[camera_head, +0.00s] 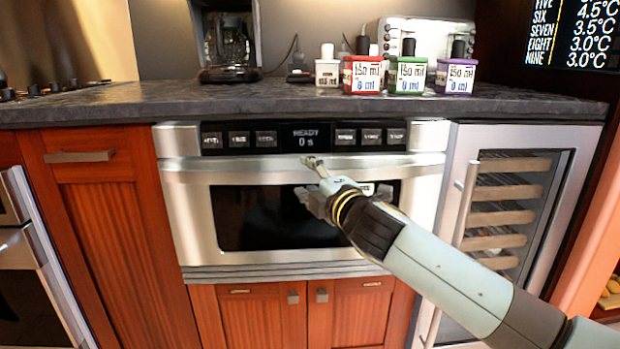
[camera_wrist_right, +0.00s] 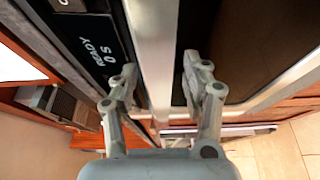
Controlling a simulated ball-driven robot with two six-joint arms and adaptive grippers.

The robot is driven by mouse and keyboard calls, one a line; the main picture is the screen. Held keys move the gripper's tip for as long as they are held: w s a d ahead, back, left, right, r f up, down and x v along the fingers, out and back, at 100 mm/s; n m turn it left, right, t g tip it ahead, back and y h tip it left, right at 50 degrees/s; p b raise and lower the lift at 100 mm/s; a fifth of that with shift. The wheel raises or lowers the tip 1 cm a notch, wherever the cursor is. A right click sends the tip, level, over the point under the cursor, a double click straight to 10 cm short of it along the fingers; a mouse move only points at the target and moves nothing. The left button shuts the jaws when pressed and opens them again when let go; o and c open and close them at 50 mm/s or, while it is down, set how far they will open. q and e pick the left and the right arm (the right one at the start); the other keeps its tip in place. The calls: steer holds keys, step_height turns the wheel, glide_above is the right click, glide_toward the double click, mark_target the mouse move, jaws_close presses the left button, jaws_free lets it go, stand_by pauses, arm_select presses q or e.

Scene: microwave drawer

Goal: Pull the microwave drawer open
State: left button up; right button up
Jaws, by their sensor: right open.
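The microwave drawer (camera_head: 212,254) is built in below the counter and is shut. It has a silver frame, a dark window and a horizontal silver handle bar (camera_head: 235,164) along its top. The handle bar also shows in the right wrist view (camera_wrist_right: 153,35). My right gripper (camera_head: 311,178) is in front of the drawer at the handle, with one finger higher and one lower. In the right wrist view, my right gripper (camera_wrist_right: 160,68) is open, with the bar running between its fingers. I cannot tell whether either finger touches it. My left gripper is not in view.
The control panel (camera_head: 305,137) above the handle reads READY 0 s. Red-brown cabinets stand left and below, and a wine cooler (camera_head: 510,205) stands right. The dark counter (camera_head: 130,100) holds a coffee machine, several labelled bottles and a toaster-like appliance.

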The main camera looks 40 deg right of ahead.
jaws_close()
steer(key=shift+s, duration=0.1)
stand_by(0.3)
